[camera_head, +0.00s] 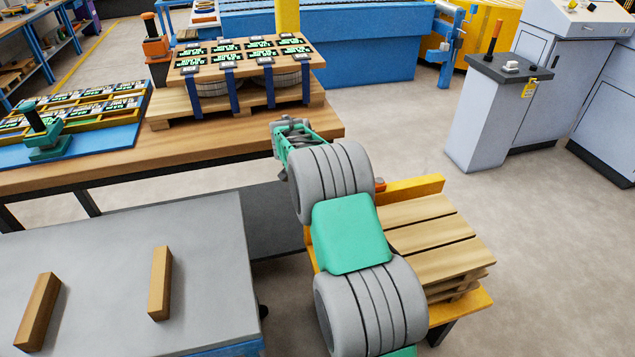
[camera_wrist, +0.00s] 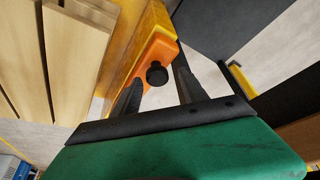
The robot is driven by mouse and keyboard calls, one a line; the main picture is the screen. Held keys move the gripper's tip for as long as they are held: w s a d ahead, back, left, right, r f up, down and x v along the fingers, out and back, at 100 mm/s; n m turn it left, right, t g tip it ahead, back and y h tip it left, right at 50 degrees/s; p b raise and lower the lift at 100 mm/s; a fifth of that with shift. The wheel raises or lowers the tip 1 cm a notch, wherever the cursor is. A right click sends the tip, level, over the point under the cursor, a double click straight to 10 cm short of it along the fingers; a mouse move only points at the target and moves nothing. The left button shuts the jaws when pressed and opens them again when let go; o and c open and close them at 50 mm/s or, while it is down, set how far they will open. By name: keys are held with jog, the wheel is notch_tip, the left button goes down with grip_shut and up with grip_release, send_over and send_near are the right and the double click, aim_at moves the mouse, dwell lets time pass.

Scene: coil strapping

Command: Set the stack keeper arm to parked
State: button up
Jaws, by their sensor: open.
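The stack keeper arm seems to be the orange piece (camera_wrist: 143,78) with a round black knob (camera_wrist: 157,74), at the end of a yellow rail (camera_wrist: 158,22) beside the slatted pallets. In the head view only a small orange bit (camera_head: 380,186) shows beside my arm; the rest is hidden. My gripper (camera_wrist: 158,82) is open and empty in the wrist view. Its dark fingers appear on either side of the knob. I cannot tell whether they touch it. In the head view my arm covers this area and the fingers do not show clearly.
The wooden pallets (camera_head: 430,240) sit in a yellow frame (camera_head: 468,304) right of my arm. A wooden bench (camera_head: 235,140) with a strapped stack stands behind. A grey table (camera_head: 100,265) with two wooden blocks is at left. Grey cabinets (camera_head: 500,110) stand at right, with clear floor between.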

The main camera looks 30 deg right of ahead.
jog(key=v, duration=0.7)
jog(key=shift+a+r, duration=0.15)
jog(key=shift+r, duration=0.2)
jog(key=shift+s, duration=0.1)
jog(key=s+a+r+n+y+p, duration=0.2)
jog(key=s+a+r+n+p, duration=0.35)
jog(key=s+a+r, duration=0.6)
jog(key=s+a+r+n+y+p, duration=0.1)
jog(key=s+a+r+n+p, duration=0.1)
jog(key=s, duration=0.6)
jog(key=s+a+r+n+y+p, duration=0.1)
jog(key=s+a+n+p, duration=0.3)
jog(key=s+a, duration=0.3)
jog(key=shift+s+r+t, duration=0.4)
jog(key=shift+s, duration=0.65)
jog(key=shift+n, duration=0.25)
